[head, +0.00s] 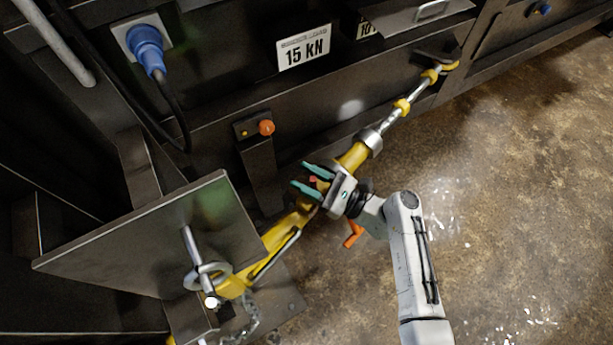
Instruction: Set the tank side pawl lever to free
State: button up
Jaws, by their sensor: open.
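A yellow ratchet binder (353,158) runs diagonally from a hooked end at the upper right to a ring and pin at the lower left. A small orange-red part (314,182) on its middle shows between my fingers, partly hidden by them. A larger orange lever (354,234) sticks out below the binder, under my wrist. I cannot tell which of the two is the tank side pawl lever, nor its setting. My gripper (298,174) has teal fingers that are open and point left over the binder's middle. I cannot tell whether they touch the orange-red part.
A dark steel plate (140,235) stands at the lower left, with a chain (250,318) hanging near it. A control box with an orange button (266,127) and a blue plug (146,48) are on the dark machine behind. The concrete floor (510,190) at right is clear.

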jog(key=v, duration=1.1)
jog(key=shift+b, duration=0.3)
jog(key=shift+a+r, duration=0.1)
jog(key=shift+a, duration=0.05)
jog(key=s+d+f+n+g+h+p, duration=0.2)
jog(key=s+f+n+g+h, duration=0.15)
jog(key=s+n, duration=0.35)
jog(key=s+d+f+n+g+h+p, duration=0.1)
jog(key=s+d+f+n+g+h, duration=0.1)
jog(key=s+n+g+h, duration=0.3)
jog(key=s+d+r+n+h+p, duration=0.2)
jog(key=s+d+r+n+h, duration=0.8)
jog(key=d, duration=0.3)
jog(key=shift+s, duration=0.45)
jog(key=shift+r+t, duration=0.15)
jog(key=shift+t, duration=0.1)
